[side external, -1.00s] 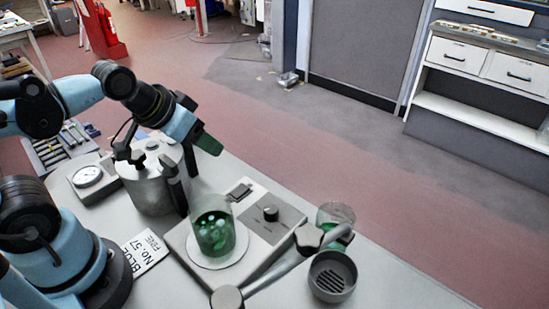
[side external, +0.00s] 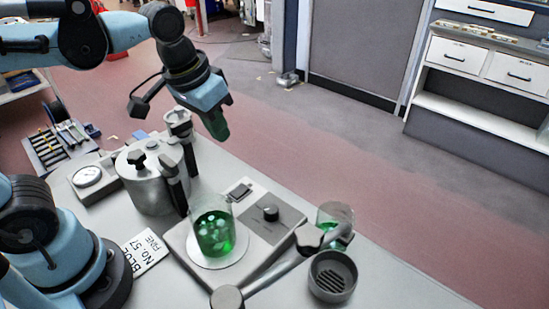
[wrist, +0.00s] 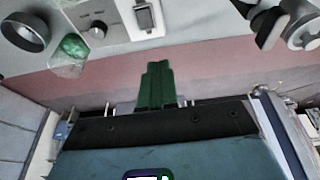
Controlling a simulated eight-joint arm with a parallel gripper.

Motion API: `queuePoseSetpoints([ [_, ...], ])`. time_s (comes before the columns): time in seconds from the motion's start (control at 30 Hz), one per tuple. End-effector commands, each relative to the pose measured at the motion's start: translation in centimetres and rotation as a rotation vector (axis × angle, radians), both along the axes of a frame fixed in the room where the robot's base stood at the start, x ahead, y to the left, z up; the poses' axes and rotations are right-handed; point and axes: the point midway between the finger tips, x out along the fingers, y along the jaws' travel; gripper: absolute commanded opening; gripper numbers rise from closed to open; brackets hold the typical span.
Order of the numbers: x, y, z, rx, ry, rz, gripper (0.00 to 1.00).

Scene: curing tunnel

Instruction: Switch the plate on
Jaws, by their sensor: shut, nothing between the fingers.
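The plate (side external: 180,240) is a flat light-grey unit on the bench. A glass beaker (side external: 214,238) of green liquid stands on its round white top (side external: 205,262). Its panel holds a dark rocker switch (side external: 240,190) and a dark round knob (side external: 270,212). In the wrist view the switch (wrist: 147,17) and knob (wrist: 98,29) are at the top edge. My gripper (side external: 217,125) has green fingers, shut and empty, up and behind the switch in the side view. In the wrist view the fingers (wrist: 157,85) point toward the switch, with a gap between. I cannot tell which way the switch is set.
A metal pot (side external: 150,185) with clamps stands left of the plate, near my gripper. At right are a jointed arm (side external: 285,262), a slotted dark cup (side external: 332,278) and a small beaker with green contents (side external: 335,218). A sign (side external: 147,250) and gauge (side external: 88,177) lie at left.

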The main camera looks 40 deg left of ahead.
Motion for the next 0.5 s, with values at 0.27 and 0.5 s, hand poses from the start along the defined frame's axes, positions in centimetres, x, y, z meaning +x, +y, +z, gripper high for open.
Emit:
queuePoseSetpoints([
  [0.27, 0.6, -2.2, 1.7, 0.020, 0.161, 0.001, 0.00],
  [0.5, 0.6, -2.5, 2.0, 0.026, 0.185, 0.003, 0.00],
])
